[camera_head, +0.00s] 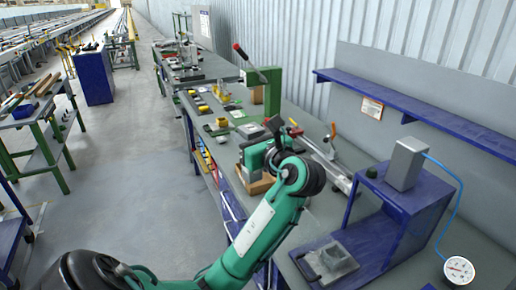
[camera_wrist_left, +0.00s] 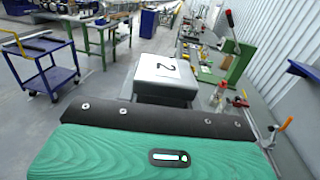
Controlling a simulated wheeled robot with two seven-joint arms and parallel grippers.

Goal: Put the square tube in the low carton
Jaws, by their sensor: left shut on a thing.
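My left arm reaches in over the near side of the workbench in the head view. Its gripper (camera_head: 262,134) is at the arm's far end, above the bench, mostly hidden behind my own wrist. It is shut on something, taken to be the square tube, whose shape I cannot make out. A low brown carton (camera_head: 258,184) stands on the bench just below my wrist, partly covered by the arm. In the left wrist view a grey block marked "2" (camera_wrist_left: 163,79) hides the fingertips. My right gripper is not in view.
A green press with a red-tipped lever (camera_head: 272,92) stands beyond the gripper. Clamps (camera_head: 333,132) lie to the right. A blue stand (camera_head: 398,220) carries a grey box (camera_head: 406,164).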

